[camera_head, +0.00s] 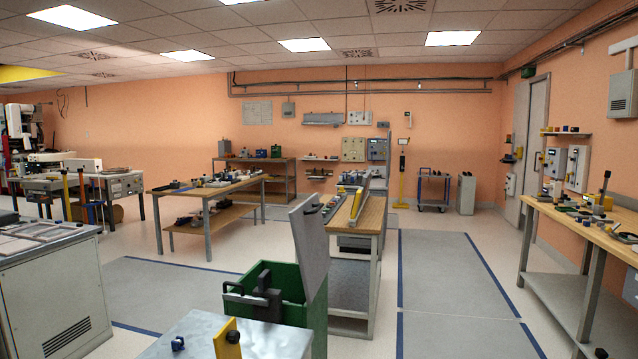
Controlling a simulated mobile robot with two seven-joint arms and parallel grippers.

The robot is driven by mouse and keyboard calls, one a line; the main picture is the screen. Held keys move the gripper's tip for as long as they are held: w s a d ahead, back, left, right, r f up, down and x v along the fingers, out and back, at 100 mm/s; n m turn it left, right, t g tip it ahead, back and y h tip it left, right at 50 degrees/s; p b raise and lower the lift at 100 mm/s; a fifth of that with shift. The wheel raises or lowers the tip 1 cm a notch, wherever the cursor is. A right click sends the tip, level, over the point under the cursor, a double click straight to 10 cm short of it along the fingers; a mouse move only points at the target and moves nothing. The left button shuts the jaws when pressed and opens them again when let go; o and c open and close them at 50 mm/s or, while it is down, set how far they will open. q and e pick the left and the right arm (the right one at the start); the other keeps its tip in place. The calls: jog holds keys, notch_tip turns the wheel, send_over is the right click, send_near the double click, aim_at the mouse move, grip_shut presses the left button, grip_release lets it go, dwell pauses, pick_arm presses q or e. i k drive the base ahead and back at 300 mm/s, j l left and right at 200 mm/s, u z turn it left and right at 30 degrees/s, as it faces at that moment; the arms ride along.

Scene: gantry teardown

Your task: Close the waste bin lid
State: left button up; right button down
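The green waste bin (317,322) stands at the lower middle, behind a metal-topped table. Its grey lid (311,248) is open and stands nearly upright, tilted a little, along the bin's right side. A black handle (312,208) sits at the lid's top edge. Dark parts (266,287) show at the bin's open mouth; I cannot tell exactly what they are. The bin's lower front is hidden by the table. Neither of my grippers is in view.
The metal-topped table (275,342) in front holds a yellow bracket (226,338) and a small blue part (178,343). A wooden workbench (369,216) stands close behind the bin. A grey cabinet (55,300) is at left. Floor is clear left of the bin and right of the workbench.

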aim_at(306, 222)
jog(key=l+z, duration=0.3)
jog(key=i+l+z, duration=0.15)
jog(key=l, duration=0.2)
jog(key=i+l+z, duration=0.15)
jog(key=l, duration=0.15)
jog(key=i+l+z, duration=0.1)
jog(key=i+l, duration=0.3)
jog(key=i, duration=0.15)
jog(key=i+l, duration=0.6)
jog(key=i, duration=0.25)
jog(key=i+u, duration=0.4)
jog(key=i+l+u, duration=0.1)
jog(key=i+u, duration=0.3)
jog(key=i+l+u, duration=0.2)
jog(key=u, duration=0.2)
jog(key=i+l+u, duration=0.2)
jog(key=u, duration=0.15)
jog(key=i+l+u, duration=0.2)
jog(key=u, duration=0.2)
jog(key=i+l+u, duration=0.1)
jog(key=l+u, duration=0.25)
